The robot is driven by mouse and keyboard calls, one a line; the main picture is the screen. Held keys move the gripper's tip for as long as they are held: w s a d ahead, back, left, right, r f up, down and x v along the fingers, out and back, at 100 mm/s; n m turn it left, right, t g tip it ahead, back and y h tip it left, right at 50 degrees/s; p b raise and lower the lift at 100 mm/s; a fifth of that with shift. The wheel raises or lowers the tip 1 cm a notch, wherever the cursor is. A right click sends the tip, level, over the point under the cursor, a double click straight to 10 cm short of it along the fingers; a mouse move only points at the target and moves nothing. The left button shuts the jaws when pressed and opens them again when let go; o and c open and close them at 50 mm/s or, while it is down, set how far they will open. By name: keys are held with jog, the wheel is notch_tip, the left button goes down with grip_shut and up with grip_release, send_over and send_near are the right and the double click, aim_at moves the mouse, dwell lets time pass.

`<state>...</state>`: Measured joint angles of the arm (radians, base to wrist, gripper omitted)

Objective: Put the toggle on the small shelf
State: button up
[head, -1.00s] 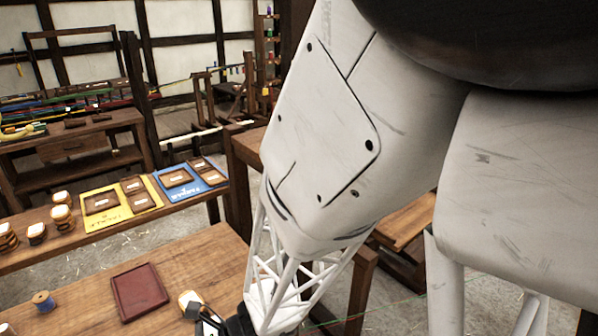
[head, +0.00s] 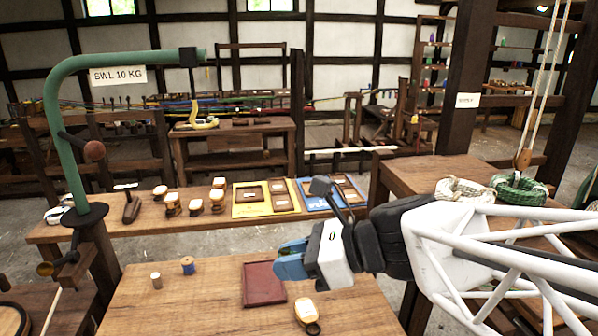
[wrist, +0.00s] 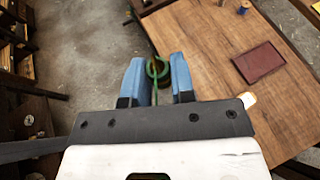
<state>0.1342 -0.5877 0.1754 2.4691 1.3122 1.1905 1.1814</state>
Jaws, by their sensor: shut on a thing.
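My gripper (head: 281,262) is over the front table in the head view, its blue fingers pointing left. In the wrist view my gripper (wrist: 158,68) has its fingers on either side of a dark green ring-shaped thing (wrist: 158,70) with a thin green cord running from it. This looks like the toggle, but its shape is partly hidden, and the fingers hide it in the head view. A small rack of shelves (head: 431,66) with coloured items stands at the back; I cannot tell whether it is the small shelf.
A dark red tray (head: 263,284), blue spool (head: 188,265), wooden cylinder (head: 157,281) and pale-topped piece (head: 306,312) sit on the front table (head: 205,305). A green hoist arm (head: 58,130) rises at left. Green rope coils (head: 519,188) lie at right.

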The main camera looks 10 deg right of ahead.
notch_tip(320, 180, up, 10)
jog(key=shift+r, duration=0.25)
jog(key=w+d+r+m+t+h, duration=0.2)
jog(key=w+d+r+m+t, duration=0.1)
jog(key=w+d, duration=1.25)
jog(key=w+d+r+m+t+h, duration=0.1)
jog(key=w+d+r+m+t, duration=0.15)
jog(key=w+d, duration=1.3)
jog(key=w+d+f+m+h, duration=0.15)
jog(key=w+d, duration=0.25)
jog(key=d, duration=0.5)
jog(key=w+d+f+t+h, duration=0.15)
jog(key=w+d, duration=0.25)
jog(key=d, duration=0.4)
jog(key=w+d+f+m, duration=0.1)
jog(key=w+d+f, duration=0.25)
jog(key=d, duration=0.55)
jog(key=f, duration=0.4)
jog(key=shift+w+a, duration=0.2)
jog(key=shift+f, duration=2.5)
